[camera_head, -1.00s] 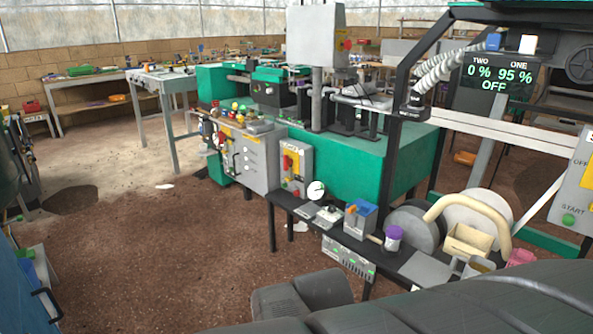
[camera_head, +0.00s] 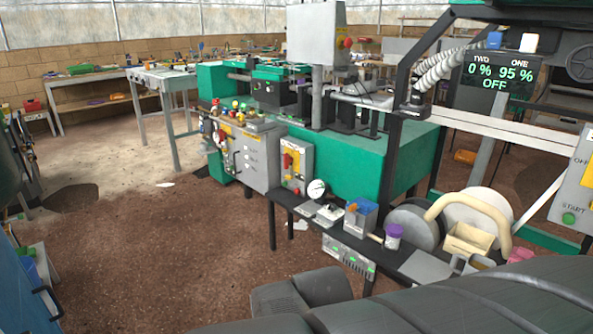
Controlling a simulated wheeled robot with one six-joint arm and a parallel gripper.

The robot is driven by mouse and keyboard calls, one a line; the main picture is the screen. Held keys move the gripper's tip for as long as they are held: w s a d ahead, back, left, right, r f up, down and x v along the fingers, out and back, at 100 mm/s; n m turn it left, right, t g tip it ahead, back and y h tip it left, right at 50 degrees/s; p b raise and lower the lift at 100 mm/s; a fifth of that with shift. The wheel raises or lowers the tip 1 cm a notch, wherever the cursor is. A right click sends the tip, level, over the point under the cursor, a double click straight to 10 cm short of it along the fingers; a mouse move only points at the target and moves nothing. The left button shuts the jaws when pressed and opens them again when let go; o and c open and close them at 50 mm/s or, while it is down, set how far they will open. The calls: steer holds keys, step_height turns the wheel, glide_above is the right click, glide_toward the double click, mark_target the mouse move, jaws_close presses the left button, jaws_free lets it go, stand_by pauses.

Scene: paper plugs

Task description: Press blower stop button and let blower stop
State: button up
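A grey control box (camera_head: 575,190) stands at the right edge, cut off by the frame. It carries a green button (camera_head: 568,218) under the word START. Above it is a yellow plate (camera_head: 586,175), partly out of frame, near the word OFF. I cannot tell whether a stop button is on it. A dark display (camera_head: 495,83) at the upper right reads TWO 0 %, ONE 95 % and OFF. A smaller grey box with red and yellow controls (camera_head: 293,165) is on the green machine (camera_head: 345,160). No label for the blower is readable there. My gripper is not in view.
A black bench (camera_head: 320,222) holds a gauge (camera_head: 316,189), a blue box (camera_head: 361,214), a purple-lidded jar (camera_head: 393,236) and a beige tray (camera_head: 468,240). A large dark grey shape fills the bottom right. Open brown floor (camera_head: 150,250) lies at left and centre.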

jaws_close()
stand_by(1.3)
